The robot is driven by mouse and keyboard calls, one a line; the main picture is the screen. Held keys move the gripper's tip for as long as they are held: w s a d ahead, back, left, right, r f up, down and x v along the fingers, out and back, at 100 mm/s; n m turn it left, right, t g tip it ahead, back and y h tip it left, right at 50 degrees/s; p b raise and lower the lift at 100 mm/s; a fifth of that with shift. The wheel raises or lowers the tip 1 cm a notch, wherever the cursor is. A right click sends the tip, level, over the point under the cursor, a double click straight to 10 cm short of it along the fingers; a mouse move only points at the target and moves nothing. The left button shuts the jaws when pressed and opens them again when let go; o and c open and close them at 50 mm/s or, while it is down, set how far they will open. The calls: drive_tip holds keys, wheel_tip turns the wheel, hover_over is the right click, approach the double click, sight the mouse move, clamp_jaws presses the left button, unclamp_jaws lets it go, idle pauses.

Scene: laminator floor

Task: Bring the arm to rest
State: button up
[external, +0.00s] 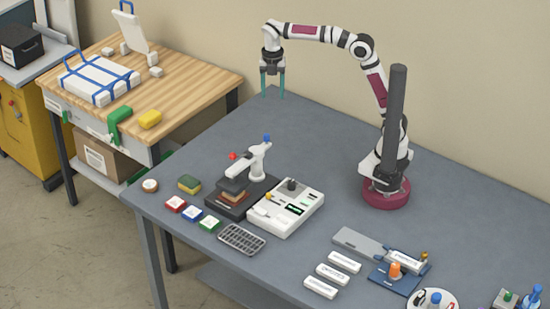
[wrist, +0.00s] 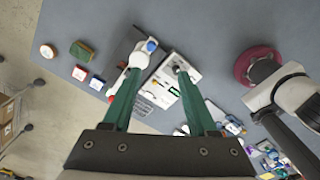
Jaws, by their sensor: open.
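My gripper (external: 272,84) hangs from the raised, bent arm above the far left part of the grey table (external: 300,135), with its green fingers pointing down. In the wrist view my gripper (wrist: 160,85) has its two green fingers apart and nothing between them that it holds. The fingers are well above the table and touch nothing. The arm's round maroon base stands on the table to the right, next to a dark upright column.
A black press with a white lever (external: 250,163) and a white control box (external: 287,207) stand mid-table. Small coloured blocks and a sponge (external: 189,184) lie left of them. White labelled bars (external: 338,268) and a blue fixture (external: 398,278) are at the front right. The table's back is clear.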

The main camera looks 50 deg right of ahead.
drive_tip(key=s+d+f+m, duration=0.3)
drive_tip(key=s+d+m, duration=0.1)
drive_tip(key=s+m, duration=0.4)
drive_tip(key=s+d+f+m+y, duration=0.1)
drive_tip(key=s+d+f+m, duration=0.3)
drive_tip(key=s+m, duration=0.4)
drive_tip(key=s+d+f+m, duration=0.3)
drive_tip(key=s+m, duration=0.5)
drive_tip(key=m, duration=0.6)
drive_tip(key=shift+s+d+f+y, duration=0.3)
drive_tip(key=shift+s+d+f, duration=0.05)
drive_tip(key=shift+s+d, duration=0.05)
